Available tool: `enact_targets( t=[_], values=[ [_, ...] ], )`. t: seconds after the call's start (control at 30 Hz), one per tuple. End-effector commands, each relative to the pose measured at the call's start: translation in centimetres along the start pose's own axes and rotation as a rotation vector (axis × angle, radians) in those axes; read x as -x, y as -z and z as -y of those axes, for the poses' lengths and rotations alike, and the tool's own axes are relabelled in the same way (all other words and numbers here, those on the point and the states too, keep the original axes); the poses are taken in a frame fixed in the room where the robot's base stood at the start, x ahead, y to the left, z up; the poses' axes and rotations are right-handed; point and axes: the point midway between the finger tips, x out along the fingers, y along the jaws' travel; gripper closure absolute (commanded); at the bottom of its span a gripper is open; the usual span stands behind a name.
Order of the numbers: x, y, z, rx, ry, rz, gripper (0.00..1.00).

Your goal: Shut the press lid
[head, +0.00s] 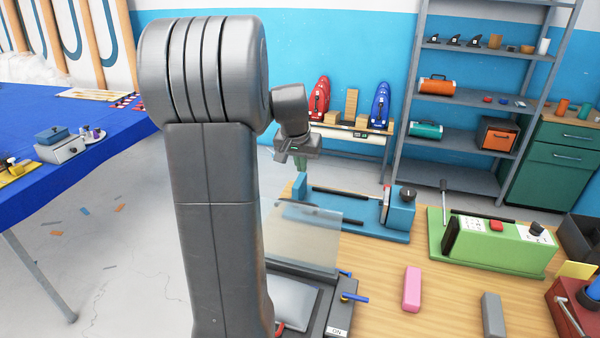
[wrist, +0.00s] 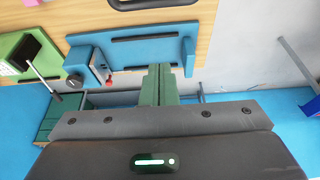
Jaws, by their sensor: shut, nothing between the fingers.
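The press (head: 318,296) is a dark, low machine at the front of the wooden table, with a grey pad and an "ON" label. Its clear, see-through lid (head: 303,238) stands raised at a tilt above the base. My arm hides the left part of the press. My gripper (head: 300,160) is beyond the lid and higher, apart from it, near the left end of the blue machine. In the wrist view its green fingers (wrist: 159,82) are together and empty. A dark curved bar at the top edge of that view cannot be identified for sure.
A blue machine (head: 370,222) stands behind the press, and a green one (head: 500,245) to its right. A pink block (head: 412,290) and a grey block (head: 491,315) lie on the table (head: 385,270). Grey shelves (head: 455,129) stand behind.

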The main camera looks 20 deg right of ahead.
Motion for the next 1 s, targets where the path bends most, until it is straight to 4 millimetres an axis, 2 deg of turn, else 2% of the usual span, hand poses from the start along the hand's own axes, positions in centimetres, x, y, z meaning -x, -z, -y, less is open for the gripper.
enact_targets(
  t=[0.17,0.53,0.6,0.8,1.0],
  values=[
    [-2.4,-0.1,0.0,-0.002,-0.001,0.004,1.0],
    [-10.4,-0.2,-0.1,0.001,-0.002,0.004,1.0],
    [-9.6,-1.3,0.0,0.004,0.0,-0.001,1.0],
    [-8.8,-3.3,0.0,0.003,0.0,0.0,1.0],
    [-8.5,-3.9,0.0,0.003,0.0,0.0,1.0]
  ],
)
